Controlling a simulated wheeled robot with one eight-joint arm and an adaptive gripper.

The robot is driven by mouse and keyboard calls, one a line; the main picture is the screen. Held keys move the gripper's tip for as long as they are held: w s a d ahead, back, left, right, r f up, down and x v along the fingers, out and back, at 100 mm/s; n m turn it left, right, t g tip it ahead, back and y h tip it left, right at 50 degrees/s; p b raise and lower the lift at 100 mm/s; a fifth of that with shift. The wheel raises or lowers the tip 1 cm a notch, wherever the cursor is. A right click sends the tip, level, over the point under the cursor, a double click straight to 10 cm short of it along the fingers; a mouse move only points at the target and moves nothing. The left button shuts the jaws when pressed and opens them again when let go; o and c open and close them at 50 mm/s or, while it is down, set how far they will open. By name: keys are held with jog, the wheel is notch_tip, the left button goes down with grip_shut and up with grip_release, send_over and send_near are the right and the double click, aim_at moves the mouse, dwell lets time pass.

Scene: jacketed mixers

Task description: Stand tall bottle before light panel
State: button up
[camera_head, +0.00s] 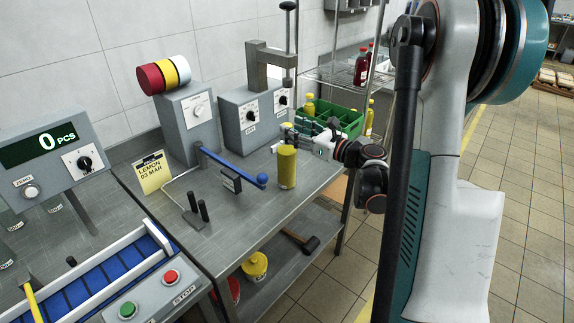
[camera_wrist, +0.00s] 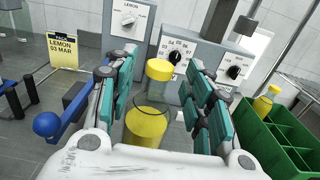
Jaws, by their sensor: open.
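The tall bottle (camera_head: 287,167) stands upright on the grey bench near its right edge and looks yellow. In the wrist view the bottle (camera_wrist: 147,122) shows a yellow cap, a clear upper part and yellow contents. My gripper (camera_head: 300,137) is open and level beside the bottle, reaching in from the right. In the wrist view my gripper (camera_wrist: 160,85) has a finger on each side of the bottle, with gaps showing.
A blue-knobbed lever (camera_head: 262,180) is close left of the bottle. Grey dial boxes (camera_head: 188,122) stand behind, with a lemon sign (camera_head: 152,172) at left. A green crate (camera_head: 330,112) is at the right. A blue-belted conveyor (camera_head: 100,280) is front left.

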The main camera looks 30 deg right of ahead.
aim_at(287, 124)
jog(key=x, duration=0.3)
jog(key=shift+w+a+b, duration=0.1)
jog(key=shift+w+b, duration=0.1)
jog(key=shift+b, duration=0.2)
grip_shut()
